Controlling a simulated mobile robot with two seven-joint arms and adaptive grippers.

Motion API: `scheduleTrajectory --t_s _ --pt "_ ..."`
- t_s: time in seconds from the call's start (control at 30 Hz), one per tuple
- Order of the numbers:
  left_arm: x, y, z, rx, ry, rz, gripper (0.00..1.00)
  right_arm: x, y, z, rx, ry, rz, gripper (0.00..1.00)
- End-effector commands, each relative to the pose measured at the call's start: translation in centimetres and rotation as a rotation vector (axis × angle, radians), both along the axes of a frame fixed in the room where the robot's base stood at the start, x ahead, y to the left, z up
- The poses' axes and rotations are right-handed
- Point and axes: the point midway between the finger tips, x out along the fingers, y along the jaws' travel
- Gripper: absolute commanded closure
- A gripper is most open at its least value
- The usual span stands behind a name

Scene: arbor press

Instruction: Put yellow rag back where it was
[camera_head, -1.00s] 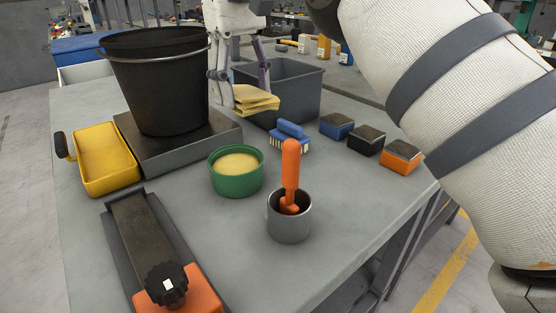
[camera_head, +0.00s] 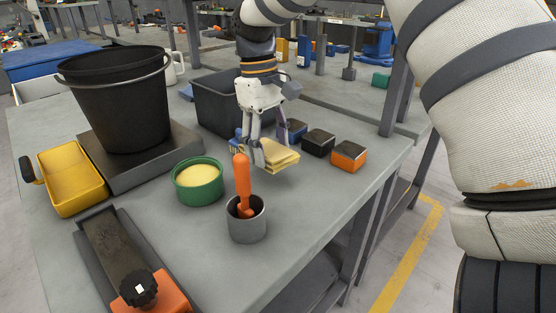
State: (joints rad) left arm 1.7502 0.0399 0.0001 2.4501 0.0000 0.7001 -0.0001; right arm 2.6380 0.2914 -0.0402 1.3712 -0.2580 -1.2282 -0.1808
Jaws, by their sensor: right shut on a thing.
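The folded yellow rag (camera_head: 282,157) is in the middle of the head view, over the table between the grey bin and the front edge. My right gripper (camera_head: 262,160) points down and is shut on the rag's left part. The rag appears slightly above the table; the exact gap is hard to tell. The gripper and rag hide most of the blue brush (camera_head: 236,133). My left gripper is not in view.
A grey bin (camera_head: 212,108) stands behind the gripper. Blue, black and orange blocks (camera_head: 348,157) sit to the right. A green tub (camera_head: 198,184) and a metal cup (camera_head: 247,227) with an orange-handled tool stand in front. The table's right front is bare.

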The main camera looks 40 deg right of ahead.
Motion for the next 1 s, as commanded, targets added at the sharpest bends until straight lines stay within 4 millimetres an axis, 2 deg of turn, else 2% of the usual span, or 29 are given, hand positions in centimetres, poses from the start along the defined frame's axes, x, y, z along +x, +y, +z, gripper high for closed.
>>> scheduleTrajectory --t_s 0.1,0.23,0.6,0.63,0.7,1.0 --pt "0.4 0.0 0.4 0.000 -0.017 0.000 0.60 -0.9 -0.8 -1.4 0.002 0.000 -0.001 0.70" --pt "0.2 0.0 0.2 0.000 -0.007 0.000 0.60 -0.7 -0.7 -3.9 0.001 0.004 0.002 0.70" --pt "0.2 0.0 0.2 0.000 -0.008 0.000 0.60 -0.7 -0.7 -4.6 0.000 0.002 0.001 0.70" --pt "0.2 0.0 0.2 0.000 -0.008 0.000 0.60 -0.7 -0.7 -4.6 0.000 0.001 0.001 0.42" --pt "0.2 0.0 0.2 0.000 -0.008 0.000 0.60 -0.7 -0.7 -4.6 0.000 0.001 0.001 0.26" --pt "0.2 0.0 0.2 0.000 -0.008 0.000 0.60 -0.7 -0.7 -4.5 0.000 0.001 0.001 0.24"
